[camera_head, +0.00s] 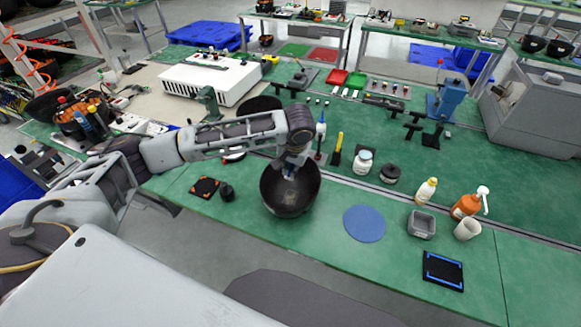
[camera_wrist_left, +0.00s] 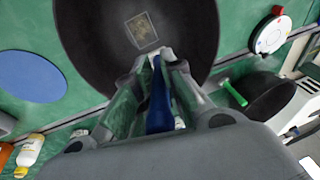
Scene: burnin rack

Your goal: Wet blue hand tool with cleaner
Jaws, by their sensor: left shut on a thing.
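My left gripper (camera_head: 291,168) reaches down over a large black bowl (camera_head: 285,206) near the front of the green bench. It is shut on a blue hand tool, whose blue body (camera_wrist_left: 159,105) shows between the fingers in the left wrist view, with a pale end pointing toward the bowl. Whether the tool touches the bowl cannot be told. A small square patch (camera_wrist_left: 141,30) shows on the bowl's inside. My right gripper is not in view.
A blue round mat (camera_head: 364,223) lies right of the bowl. A grey square tin (camera_head: 421,224), a white cup (camera_head: 467,229) and a black blue-marked pad (camera_head: 443,271) sit farther right. A white jar (camera_head: 363,162) and a black round container (camera_head: 390,173) stand behind the mat.

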